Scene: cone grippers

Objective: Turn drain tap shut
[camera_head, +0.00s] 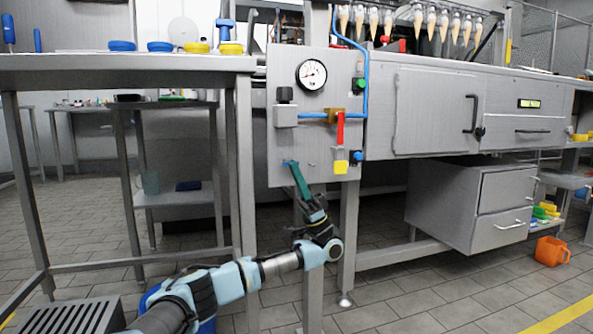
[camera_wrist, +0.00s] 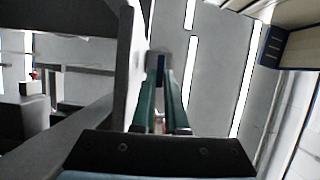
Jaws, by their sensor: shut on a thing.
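My gripper (camera_head: 291,164) reaches up to the lower left of the grey upright panel (camera_head: 325,168), with its green fingers slanting up from the wrist. In the wrist view, the two fingers of my gripper (camera_wrist: 161,80) come close together at their tips around a small dark grey part (camera_wrist: 158,60), which looks like the drain tap. The fingers hide most of the tap in the head view, so I cannot tell how far it is turned. A red lever (camera_head: 340,128) hangs straight down from a brass valve (camera_head: 336,115) to the upper right, apart from my gripper.
A round gauge (camera_head: 311,74) sits high on the panel. A table leg (camera_head: 245,165) stands to the left. A drawer cabinet (camera_head: 470,205) and an orange jug (camera_head: 551,251) are at the right.

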